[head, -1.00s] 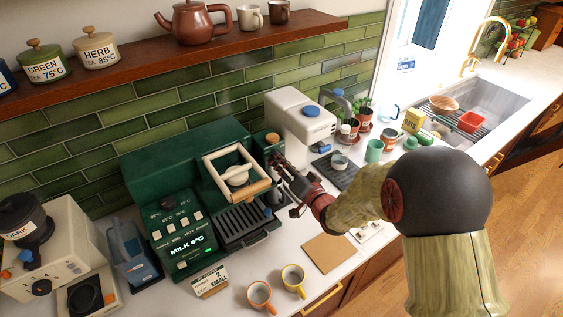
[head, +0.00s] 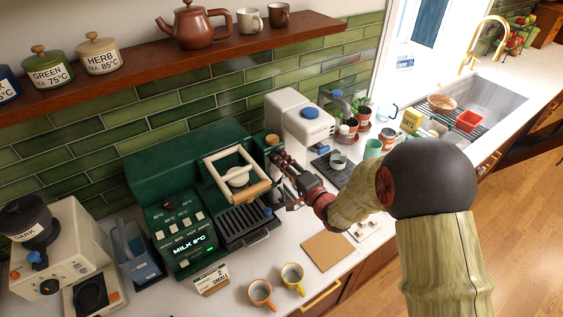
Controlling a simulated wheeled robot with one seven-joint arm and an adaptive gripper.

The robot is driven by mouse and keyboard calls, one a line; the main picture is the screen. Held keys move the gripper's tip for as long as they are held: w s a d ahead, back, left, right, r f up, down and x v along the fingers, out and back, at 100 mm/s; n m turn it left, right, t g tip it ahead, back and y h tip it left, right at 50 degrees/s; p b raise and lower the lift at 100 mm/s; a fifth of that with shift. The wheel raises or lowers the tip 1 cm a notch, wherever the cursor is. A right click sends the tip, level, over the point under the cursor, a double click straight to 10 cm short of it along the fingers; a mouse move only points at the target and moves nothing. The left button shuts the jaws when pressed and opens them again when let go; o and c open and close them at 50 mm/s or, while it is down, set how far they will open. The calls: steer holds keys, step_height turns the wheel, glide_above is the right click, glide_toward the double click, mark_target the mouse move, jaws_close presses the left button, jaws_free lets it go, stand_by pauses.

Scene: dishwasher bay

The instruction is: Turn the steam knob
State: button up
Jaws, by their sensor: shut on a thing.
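My gripper (head: 279,160) is at the right side of the machine, just below this cap. Its jaws are shut on a small part there, which looks to be the steam knob. The fingers hide most of it, so its angle cannot be told.
A wood-handled frame (head: 262,188) and a drip grate (head: 243,222) are left of my gripper. A white machine (head: 300,118) and a dark mat (head: 338,176) with a cup are close on the right. Orange (head: 260,291) and yellow (head: 292,277) mugs stand in front.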

stand_by(0.5)
steer(key=o, duration=0.9)
steer(key=shift+d, duration=0.1)
steer(key=shift+c, duration=0.2)
steer(key=f+v, duration=0.1)
steer(key=v, duration=1.1)
steer(key=shift+r, duration=0.4)
